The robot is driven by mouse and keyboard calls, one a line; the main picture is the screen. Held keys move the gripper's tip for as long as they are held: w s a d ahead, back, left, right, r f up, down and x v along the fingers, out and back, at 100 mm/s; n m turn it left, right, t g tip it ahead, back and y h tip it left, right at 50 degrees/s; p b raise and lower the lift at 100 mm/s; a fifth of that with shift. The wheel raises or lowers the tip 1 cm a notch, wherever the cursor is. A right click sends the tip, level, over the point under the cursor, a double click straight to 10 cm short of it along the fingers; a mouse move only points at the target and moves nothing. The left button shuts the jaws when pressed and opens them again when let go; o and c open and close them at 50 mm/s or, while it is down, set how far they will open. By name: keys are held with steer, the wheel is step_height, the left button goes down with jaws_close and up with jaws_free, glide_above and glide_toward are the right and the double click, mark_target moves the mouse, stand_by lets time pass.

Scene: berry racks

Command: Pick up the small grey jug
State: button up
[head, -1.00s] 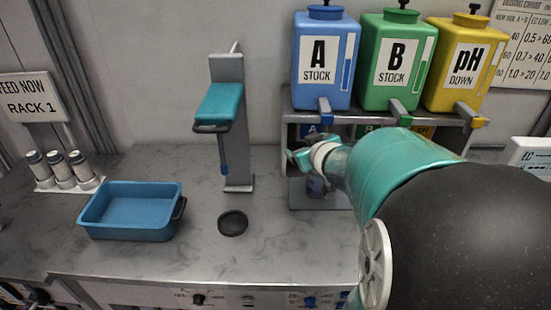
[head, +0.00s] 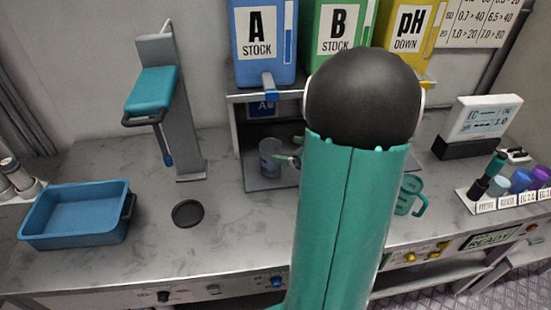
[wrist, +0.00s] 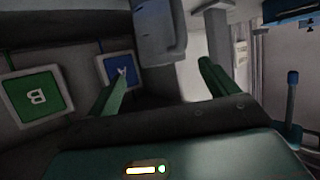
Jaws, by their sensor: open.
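The small grey jug (head: 270,158) stands upright in the dispenser bay under the A tank. My gripper (head: 289,160) is just right of it in the head view, mostly hidden behind my arm. In the wrist view my gripper (wrist: 162,72) is open, with its two green fingers spread apart. A grey shape that looks like the jug (wrist: 160,32) lies ahead between the fingers at the top of that view. I see no contact between fingers and jug.
The dispenser stand (head: 235,125) encloses the jug from behind and above. A teal jug (head: 408,195) stands right of my arm. A blue tub (head: 75,213), a dark round disc (head: 188,213) and a teal-topped stand (head: 152,90) are left. The counter between is clear.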

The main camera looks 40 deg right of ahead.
mark_target(263, 146)
steer(key=shift+f, duration=0.2)
steer(key=shift+x, duration=1.2)
steer(key=shift+a+r+x, duration=0.15)
steer(key=shift+r+x, duration=0.05)
steer(key=shift+x, duration=0.9)
steer(key=shift+a+r+x, duration=0.15)
steer(key=shift+x, duration=1)
steer(key=shift+w, duration=0.15)
